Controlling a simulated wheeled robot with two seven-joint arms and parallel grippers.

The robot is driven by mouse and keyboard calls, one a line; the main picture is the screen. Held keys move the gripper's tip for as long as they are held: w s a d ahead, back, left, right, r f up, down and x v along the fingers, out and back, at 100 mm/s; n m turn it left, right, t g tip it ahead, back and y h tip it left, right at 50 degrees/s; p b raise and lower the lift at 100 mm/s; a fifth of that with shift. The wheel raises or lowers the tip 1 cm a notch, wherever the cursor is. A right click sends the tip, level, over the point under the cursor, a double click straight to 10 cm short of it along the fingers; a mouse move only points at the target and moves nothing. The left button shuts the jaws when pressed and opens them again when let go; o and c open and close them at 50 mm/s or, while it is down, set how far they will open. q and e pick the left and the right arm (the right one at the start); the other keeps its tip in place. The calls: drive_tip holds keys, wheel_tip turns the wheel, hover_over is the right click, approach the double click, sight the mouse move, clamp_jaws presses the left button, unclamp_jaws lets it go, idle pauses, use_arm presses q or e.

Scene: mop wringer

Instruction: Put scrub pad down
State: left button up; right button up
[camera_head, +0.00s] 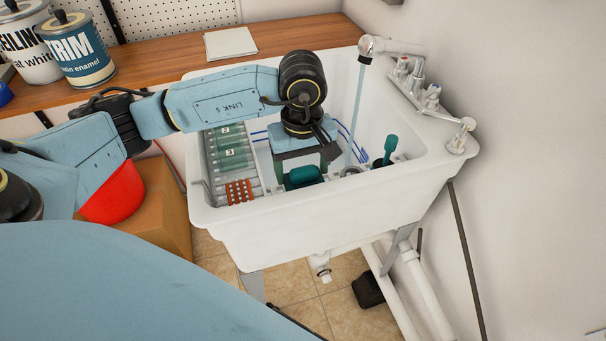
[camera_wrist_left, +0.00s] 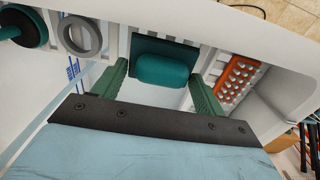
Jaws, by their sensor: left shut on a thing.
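The scrub pad (camera_head: 303,177) is a teal block on a darker green plate, low in the white sink (camera_head: 330,225) near its front wall. My left gripper (camera_head: 302,163) points down into the sink and is shut on the pad. In the left wrist view, the pad (camera_wrist_left: 165,66) sits between the two green fingers of my left gripper (camera_wrist_left: 160,88). Whether the pad's underside touches anything is hidden. My right gripper is not in view.
Water (camera_head: 357,105) runs from the tap to the right of my left gripper. A grey ring (camera_wrist_left: 82,35) and a teal-handled tool (camera_head: 387,150) are on the right. An orange perforated piece (camera_head: 240,191) and a rack with green numbered parts (camera_head: 230,155) are on the left.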

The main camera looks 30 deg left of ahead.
use_arm(q)
wheel_tip(320, 180, down, 3)
drive_tip(key=shift+r, duration=0.2)
drive_tip(key=shift+f, duration=0.1)
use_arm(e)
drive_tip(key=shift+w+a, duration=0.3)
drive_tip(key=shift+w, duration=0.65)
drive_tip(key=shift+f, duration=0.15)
use_arm(q)
drive_tip(key=o, duration=1)
drive_tip(key=shift+c, duration=0.2)
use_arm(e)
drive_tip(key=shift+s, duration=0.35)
